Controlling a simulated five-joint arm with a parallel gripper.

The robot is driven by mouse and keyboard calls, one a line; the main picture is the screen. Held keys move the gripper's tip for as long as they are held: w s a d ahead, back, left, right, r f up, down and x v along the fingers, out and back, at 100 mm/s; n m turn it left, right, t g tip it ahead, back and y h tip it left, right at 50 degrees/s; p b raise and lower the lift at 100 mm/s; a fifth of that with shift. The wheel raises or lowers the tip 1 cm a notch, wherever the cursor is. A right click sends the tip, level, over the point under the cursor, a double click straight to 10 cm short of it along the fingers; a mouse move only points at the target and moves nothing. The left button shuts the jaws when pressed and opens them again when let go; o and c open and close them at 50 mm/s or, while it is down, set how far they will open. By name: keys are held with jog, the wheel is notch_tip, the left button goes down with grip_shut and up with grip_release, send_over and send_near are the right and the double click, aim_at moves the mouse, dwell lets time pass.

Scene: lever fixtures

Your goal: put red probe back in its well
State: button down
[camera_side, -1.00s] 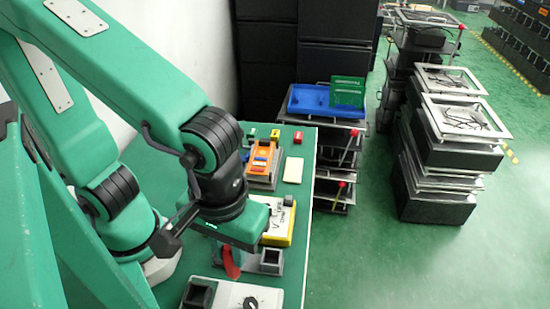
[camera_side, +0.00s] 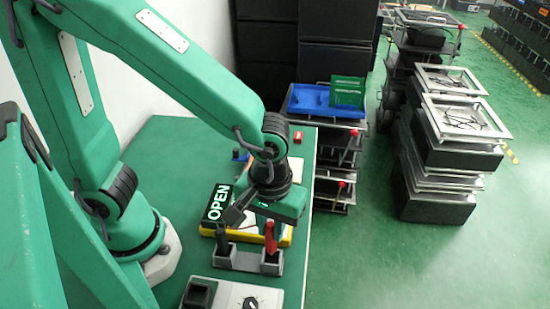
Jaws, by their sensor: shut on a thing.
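The red probe (camera_side: 270,238) is upright under my gripper (camera_side: 270,222), which is shut on it. The probe's lower end meets the right-hand well of a grey two-well holder (camera_side: 246,262). I cannot tell how deep it sits in that well. A black probe (camera_side: 222,241) stands in the left-hand well. My wrist hides part of the red probe's top and the fingertips.
A yellow meter (camera_side: 290,236) lies behind the holder, with an "OPEN" display (camera_side: 217,203) at its left. A grey panel with a black knob (camera_side: 249,303) is in front. A small red block (camera_side: 298,137) is at the back.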

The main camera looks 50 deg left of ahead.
aim_at(271, 239)
jog(key=shift+f, duration=2)
jog(key=shift+f, duration=0.1)
jog(key=c, duration=1.3)
grip_release()
notch_tip(271, 239, up, 12)
jog(key=shift+r, duration=0.15)
